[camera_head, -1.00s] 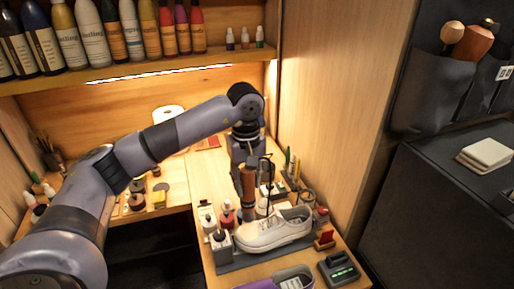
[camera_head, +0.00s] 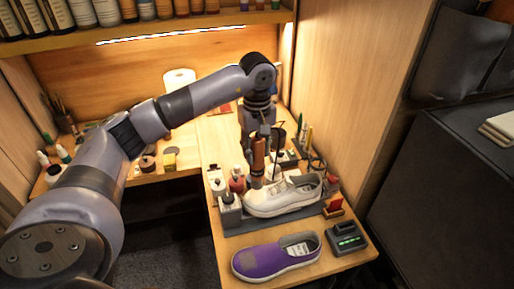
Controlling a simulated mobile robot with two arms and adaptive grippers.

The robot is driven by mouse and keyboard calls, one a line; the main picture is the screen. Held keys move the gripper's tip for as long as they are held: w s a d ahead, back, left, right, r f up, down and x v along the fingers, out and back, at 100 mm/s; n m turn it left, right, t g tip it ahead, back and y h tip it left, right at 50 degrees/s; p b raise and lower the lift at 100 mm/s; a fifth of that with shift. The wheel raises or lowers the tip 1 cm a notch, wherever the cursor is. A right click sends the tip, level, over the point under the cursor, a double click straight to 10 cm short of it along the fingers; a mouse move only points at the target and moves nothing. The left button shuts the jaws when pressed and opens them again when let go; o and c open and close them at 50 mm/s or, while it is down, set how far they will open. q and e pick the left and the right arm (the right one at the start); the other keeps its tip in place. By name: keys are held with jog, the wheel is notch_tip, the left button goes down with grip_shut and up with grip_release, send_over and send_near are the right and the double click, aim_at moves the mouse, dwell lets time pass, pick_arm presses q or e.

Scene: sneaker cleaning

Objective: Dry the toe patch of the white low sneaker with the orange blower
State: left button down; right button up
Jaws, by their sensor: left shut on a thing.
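The white low sneaker (camera_head: 288,197) sits on a grey tray (camera_head: 240,222) on the wooden bench, its toe toward the left. My left gripper (camera_head: 259,148) points down above the sneaker's toe end. Whether the blower touches the shoe cannot be told, and the toe patch itself is not clear at this size. My right gripper is not in view.
A purple slip-on shoe (camera_head: 276,257) lies in front of the tray. Small bottles (camera_head: 237,182) crowd left of the sneaker. A wooden wall (camera_head: 360,100) bounds the right.

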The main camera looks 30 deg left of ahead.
aim_at(259, 141)
pick_arm(q)
jog(key=shift+r, duration=0.1)
jog(key=shift+w+a, duration=0.45)
jog(key=shift+a, duration=0.05)
jog(key=shift+s+d, duration=0.25)
jog(key=shift+d, duration=0.05)
jog(key=shift+s+d, duration=0.6)
jog(key=shift+d, duration=0.1)
dwell(0.9)
jog(key=shift+r+p, duration=1.8)
jog(key=shift+r, duration=1.65)
